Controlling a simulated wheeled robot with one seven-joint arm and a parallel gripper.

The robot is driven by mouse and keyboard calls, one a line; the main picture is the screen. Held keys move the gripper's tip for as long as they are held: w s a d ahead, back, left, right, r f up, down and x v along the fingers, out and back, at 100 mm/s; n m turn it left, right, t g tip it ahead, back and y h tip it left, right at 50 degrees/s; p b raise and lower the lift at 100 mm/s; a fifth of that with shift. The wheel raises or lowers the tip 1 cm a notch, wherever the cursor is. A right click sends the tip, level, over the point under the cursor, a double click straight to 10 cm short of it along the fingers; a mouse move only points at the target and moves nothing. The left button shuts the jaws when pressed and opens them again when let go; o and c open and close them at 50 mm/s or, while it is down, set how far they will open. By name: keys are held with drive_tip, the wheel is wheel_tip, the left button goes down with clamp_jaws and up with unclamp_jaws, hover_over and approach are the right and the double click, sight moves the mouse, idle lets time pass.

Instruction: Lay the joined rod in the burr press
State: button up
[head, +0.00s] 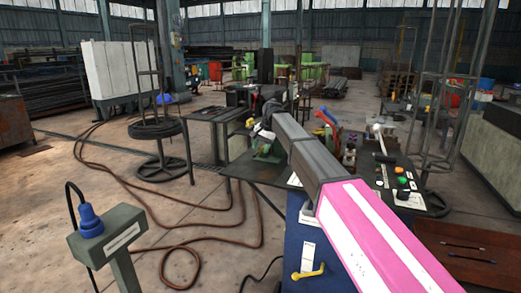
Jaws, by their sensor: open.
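My pink and grey arm reaches from the lower right to the middle of the head view. At its far end a small white and dark part looks like my gripper (256,130), just above a small green machine (267,153) on a dark bench. Its fingers are too small to make out clearly, and I see nothing held in them. I cannot tell whether the green machine is the burr press. I cannot pick out the joined rod; my arm hides part of the bench.
A control panel with coloured buttons (402,181) is right of my arm. A grey post with a blue knob (90,221) stands at the lower left. Brown hoses (150,190) cross the floor. A wire reel stand (155,128) stands left of a dark table (212,114).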

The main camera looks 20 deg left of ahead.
drive_tip(key=v, duration=0.9)
drive_tip(key=shift+r, duration=0.35)
